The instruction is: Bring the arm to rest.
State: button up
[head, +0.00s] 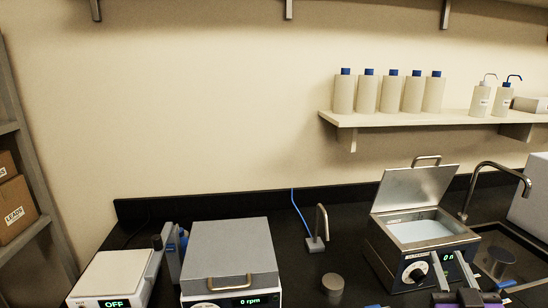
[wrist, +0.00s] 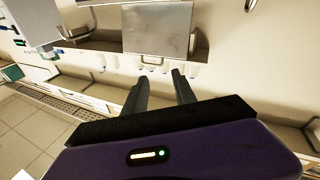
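My gripper (head: 455,268) shows at the lower right of the head view, in front of the water bath with the raised lid. Its purple body is partly cut off by the bottom edge. In the wrist view the two dark fingers of my gripper (wrist: 160,76) stand apart with a clear gap between them. Nothing is held between them. Most of my arm is out of view.
The steel bath (head: 423,240) has its lid up, close behind my gripper. A lidded grey device (head: 228,250) reading 0 rpm and a white device (head: 112,277) reading OFF stand at left. Several blue-capped bottles line the wall shelf (head: 430,116). A sink tap (head: 492,168) is at right.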

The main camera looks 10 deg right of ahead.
jog(key=s+a+f+g+y, duration=0.1)
jog(key=s+a+f, duration=0.4)
jog(key=s, duration=0.7)
jog(key=s+a+f+n+g+y+b, duration=0.1)
jog(key=s+a+f+y, duration=0.2)
jog(key=s+a, duration=0.6)
jog(key=s+a+f+g+y+b, duration=0.1)
jog(key=s+a+f, duration=0.6)
jog(key=s, duration=1)
jog(key=shift+n+g+y, duration=0.3)
jog(key=shift+g+y, duration=0.2)
jog(key=shift+y, duration=0.2)
